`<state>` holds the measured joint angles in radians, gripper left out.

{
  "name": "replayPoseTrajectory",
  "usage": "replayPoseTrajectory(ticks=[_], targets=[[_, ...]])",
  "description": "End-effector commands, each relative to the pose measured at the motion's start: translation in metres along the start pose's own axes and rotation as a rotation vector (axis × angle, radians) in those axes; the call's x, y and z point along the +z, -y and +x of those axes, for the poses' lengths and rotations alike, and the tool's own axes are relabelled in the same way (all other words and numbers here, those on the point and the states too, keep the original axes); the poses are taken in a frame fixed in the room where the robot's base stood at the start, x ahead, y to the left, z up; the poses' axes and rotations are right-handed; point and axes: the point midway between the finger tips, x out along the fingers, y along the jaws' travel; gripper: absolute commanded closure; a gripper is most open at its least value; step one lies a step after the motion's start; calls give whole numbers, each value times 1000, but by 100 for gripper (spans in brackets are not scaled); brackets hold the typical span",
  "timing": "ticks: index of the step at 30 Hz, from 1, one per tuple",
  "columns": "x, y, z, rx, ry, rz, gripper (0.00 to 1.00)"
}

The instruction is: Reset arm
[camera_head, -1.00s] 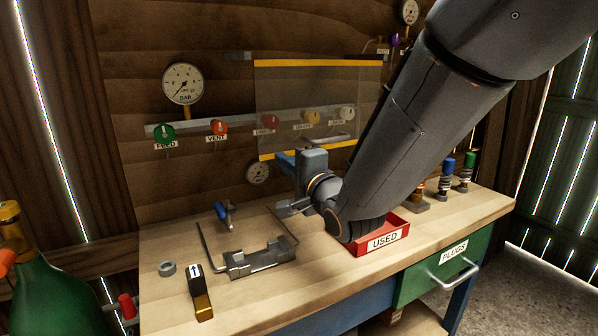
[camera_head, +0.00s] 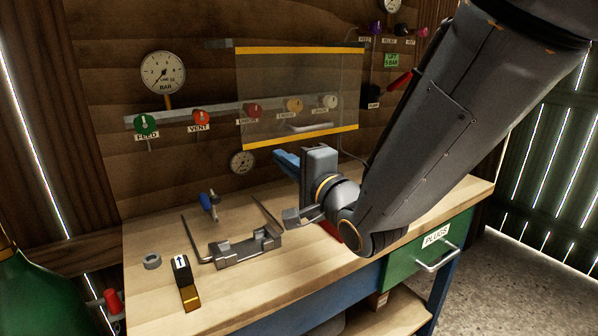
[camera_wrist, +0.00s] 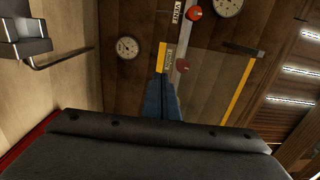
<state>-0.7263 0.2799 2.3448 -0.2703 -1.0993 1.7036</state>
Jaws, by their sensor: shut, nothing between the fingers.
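My gripper (camera_head: 286,158) is at the end of my folded arm, above the back of the wooden workbench (camera_head: 290,285). Its blue fingers point towards the wall, in front of the lower edge of the clear panel (camera_head: 300,100) with yellow strips. In the wrist view the blue fingers (camera_wrist: 160,100) lie together, shut, with nothing between them. The large dark body of the gripper fills the bottom of that view. My forearm hides the right part of the bench and most of the red tray (camera_head: 350,235).
A grey metal bracket (camera_head: 240,250), a blue-handled tool (camera_head: 209,205), a grey ring (camera_head: 152,261) and a black-and-yellow piece (camera_head: 185,283) lie on the bench. Green and red knobs and a gauge (camera_head: 163,72) are on the wall. A green PLUGS drawer (camera_head: 425,250) is at front right.

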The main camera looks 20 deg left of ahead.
Motion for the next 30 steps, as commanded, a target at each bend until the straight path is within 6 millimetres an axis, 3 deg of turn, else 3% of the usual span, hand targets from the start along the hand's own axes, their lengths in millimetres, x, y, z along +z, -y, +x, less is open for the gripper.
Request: replayPoseTrajectory(ticks=[3, 9, 17, 20, 23, 26, 30], targets=[[-1, 0, -26, 0, -1, -1, 100], [0, 1, -54, 1, -1, 0, 100], [0, 0, -64, 3, 0, -1, 100], [-9, -4, -66, 29, -22, -27, 100], [-39, -19, -75, 120, -86, -111, 100], [-85, -45, -98, 292, -171, -246, 100], [-149, -89, -157, 610, -240, -427, 100]])
